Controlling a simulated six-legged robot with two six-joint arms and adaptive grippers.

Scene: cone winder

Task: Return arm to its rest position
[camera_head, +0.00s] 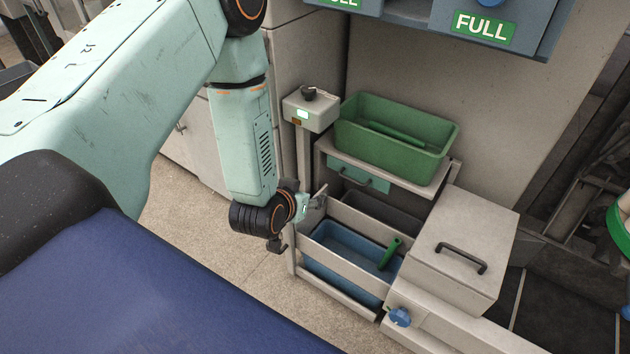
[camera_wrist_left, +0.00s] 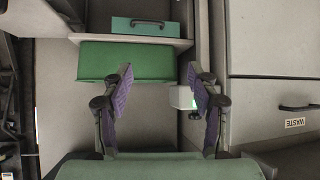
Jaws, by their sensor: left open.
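My left arm comes in from the left in the head view, its forearm hanging down. My left gripper (camera_head: 317,200) is beside the left post of the shelf unit, partly hidden by its own wrist. In the left wrist view the two purple-padded fingers of this gripper (camera_wrist_left: 160,82) are spread apart. Nothing is held between them. My right gripper is in neither view.
A green bin (camera_head: 443,150) stands on the upper shelf. Below it, a blue bin (camera_head: 345,262) holds a green tube (camera_head: 390,252). A grey box with a black handle (camera_head: 462,258) stands to the right. Open floor (camera_head: 190,222) lies left of the shelf.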

